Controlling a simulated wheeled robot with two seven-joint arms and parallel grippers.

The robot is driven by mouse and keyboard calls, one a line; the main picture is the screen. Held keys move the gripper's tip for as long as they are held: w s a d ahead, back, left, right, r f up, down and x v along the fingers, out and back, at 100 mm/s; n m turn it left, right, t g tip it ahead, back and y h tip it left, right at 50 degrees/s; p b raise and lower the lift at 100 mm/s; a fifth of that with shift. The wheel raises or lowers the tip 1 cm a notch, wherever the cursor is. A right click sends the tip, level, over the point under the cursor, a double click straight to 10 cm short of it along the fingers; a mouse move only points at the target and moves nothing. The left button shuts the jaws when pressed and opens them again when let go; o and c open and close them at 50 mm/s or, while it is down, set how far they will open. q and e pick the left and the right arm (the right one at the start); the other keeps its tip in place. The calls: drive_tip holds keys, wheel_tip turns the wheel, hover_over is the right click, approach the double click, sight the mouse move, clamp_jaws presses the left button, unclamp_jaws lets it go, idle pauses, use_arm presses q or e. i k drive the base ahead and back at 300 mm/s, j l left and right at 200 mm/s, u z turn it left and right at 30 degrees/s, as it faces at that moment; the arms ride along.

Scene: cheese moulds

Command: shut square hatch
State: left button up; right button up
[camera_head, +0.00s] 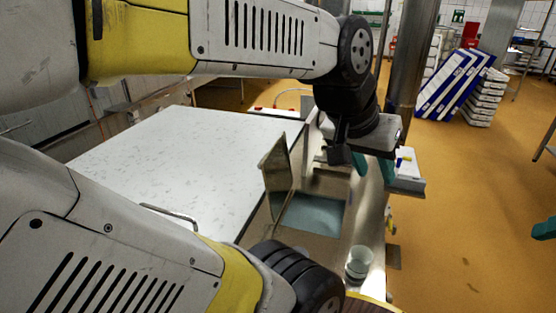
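The square hatch lid (277,163) is a thin, pale panel standing raised at the left edge of its opening. The square opening (312,214) shows a bluish-grey inside, set in a long metal-topped unit. My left gripper (368,163) is above and to the right of the lid, apart from it, with dark parts and teal tips pointing down. Its finger gap is not clear.
A large white table top (185,155) lies left of the hatch. A clear cup-like container (359,264) stands at the near right of the opening. Blue-and-white panels (455,85) and stacked white trays (486,98) stand farther back. The orange floor at right is mostly clear.

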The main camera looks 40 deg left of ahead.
sight(276, 166)
drive_tip(key=k+j, duration=0.1)
drive_tip(key=j, duration=0.3)
drive_tip(key=k+j+z, duration=0.1)
drive_tip(key=j, duration=0.25)
drive_tip(key=k+j, duration=0.15)
drive_tip(key=j, duration=0.25)
drive_tip(key=k+j+z, duration=0.1)
drive_tip(key=j, duration=0.25)
drive_tip(key=k+j, duration=0.2)
drive_tip(key=j, duration=0.15)
drive_tip(key=k+j+z, duration=0.1)
drive_tip(key=j, duration=0.3)
drive_tip(key=k+j, duration=0.2)
drive_tip(key=j, duration=0.15)
drive_tip(key=k+j+z, duration=0.1)
drive_tip(key=j, duration=0.35)
drive_tip(key=i+z, duration=0.1)
drive_tip(key=i, duration=0.2)
